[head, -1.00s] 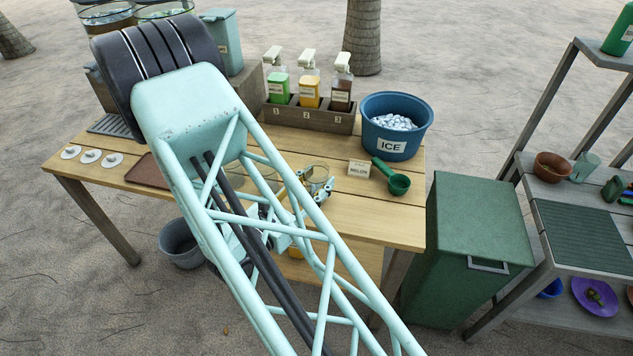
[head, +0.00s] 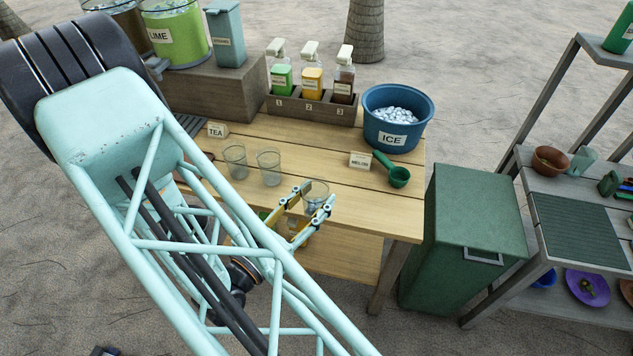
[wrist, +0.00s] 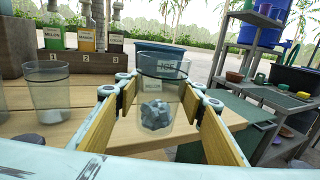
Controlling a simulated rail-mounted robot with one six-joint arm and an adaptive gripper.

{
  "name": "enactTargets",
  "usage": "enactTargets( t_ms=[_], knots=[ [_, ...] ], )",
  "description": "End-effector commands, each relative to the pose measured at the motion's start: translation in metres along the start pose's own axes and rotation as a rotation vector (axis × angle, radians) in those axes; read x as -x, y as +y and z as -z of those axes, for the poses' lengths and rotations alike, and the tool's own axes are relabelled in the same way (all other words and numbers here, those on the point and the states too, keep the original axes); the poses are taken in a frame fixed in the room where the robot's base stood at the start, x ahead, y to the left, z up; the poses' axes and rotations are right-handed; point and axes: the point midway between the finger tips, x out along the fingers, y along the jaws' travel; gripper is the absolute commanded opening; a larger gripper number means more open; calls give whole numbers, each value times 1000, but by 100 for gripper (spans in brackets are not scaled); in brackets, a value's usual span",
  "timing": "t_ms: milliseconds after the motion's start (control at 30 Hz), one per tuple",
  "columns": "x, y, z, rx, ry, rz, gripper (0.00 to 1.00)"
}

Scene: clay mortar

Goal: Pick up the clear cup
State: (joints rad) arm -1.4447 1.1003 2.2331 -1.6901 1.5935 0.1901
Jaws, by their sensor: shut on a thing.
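The clear cup (head: 316,195) is between the fingers of my gripper (head: 315,198) near the front of the wooden table, right of centre. In the wrist view the cup (wrist: 160,85) stands upright between the two yellow-padded fingers, and my gripper (wrist: 160,97) is shut on it. Grey ice-like lumps show in its lower part. I cannot tell surely how far its base is above the table. Two other clear cups, one at left (head: 235,162) and one nearer (head: 269,167), stand to its left; one shows in the wrist view (wrist: 48,90).
A blue ice bucket (head: 397,118), a green scoop (head: 399,176) and a small label card (head: 360,161) are behind and right. Several bottles stand in a holder (head: 312,108) at the back. A green bin (head: 465,230) and a shelf stand right of the table (head: 370,215).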

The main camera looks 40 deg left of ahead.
Motion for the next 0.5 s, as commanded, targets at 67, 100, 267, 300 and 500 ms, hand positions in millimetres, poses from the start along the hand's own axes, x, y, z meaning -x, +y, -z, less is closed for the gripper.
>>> enactTargets(
  t_ms=[67,100,267,300,500],
  knots=[
    [10,-5,-2,2,-1,-1,25],
    [13,-8,-2,2,0,-2,25],
    [23,-14,-3,0,-1,0,25],
    [25,-15,-4,0,-1,0,25],
    [29,-18,-4,0,-1,0,25]
  ],
)
